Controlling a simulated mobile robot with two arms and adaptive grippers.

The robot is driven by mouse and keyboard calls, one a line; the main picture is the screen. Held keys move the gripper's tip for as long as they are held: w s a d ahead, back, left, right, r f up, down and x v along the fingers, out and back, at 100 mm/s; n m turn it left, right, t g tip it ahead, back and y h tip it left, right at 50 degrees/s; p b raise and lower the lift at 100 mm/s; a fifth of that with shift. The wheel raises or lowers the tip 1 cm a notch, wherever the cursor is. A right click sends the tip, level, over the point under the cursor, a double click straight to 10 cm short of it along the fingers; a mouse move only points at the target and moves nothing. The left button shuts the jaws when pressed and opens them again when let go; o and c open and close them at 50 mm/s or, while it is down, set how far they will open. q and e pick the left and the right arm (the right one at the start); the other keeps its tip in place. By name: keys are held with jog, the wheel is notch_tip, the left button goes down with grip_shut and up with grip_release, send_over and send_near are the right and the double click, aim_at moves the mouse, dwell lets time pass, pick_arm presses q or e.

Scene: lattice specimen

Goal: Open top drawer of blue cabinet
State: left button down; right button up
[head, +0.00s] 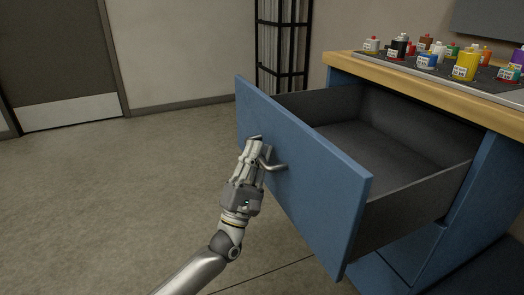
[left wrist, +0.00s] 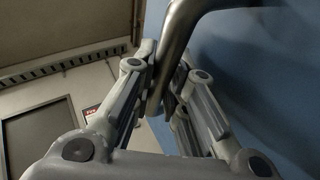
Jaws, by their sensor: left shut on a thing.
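The blue cabinet (head: 462,205) stands at the right in the head view. Its top drawer (head: 300,160) is pulled far out, and its empty dark grey inside shows. A bent metal handle (head: 276,166) is on the blue drawer front; it also shows large in the left wrist view (left wrist: 178,35). My left gripper (head: 257,150) is shut on this handle, with a finger on each side of the bar in the left wrist view (left wrist: 165,85). My right gripper is in neither view.
Several bottles and cans (head: 466,62) stand on a grey tray on the wooden top (head: 440,95). A lower drawer front (head: 405,245) sits shut below. A black rack (head: 283,45) stands against the back wall, and a door (head: 60,60) is at the far left. The floor at left is clear.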

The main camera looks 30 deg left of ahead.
pick_arm(q)
jog(key=shift+d+f, duration=0.1)
jog(key=c, duration=1.7)
grip_release()
jog(key=v, duration=1.2)
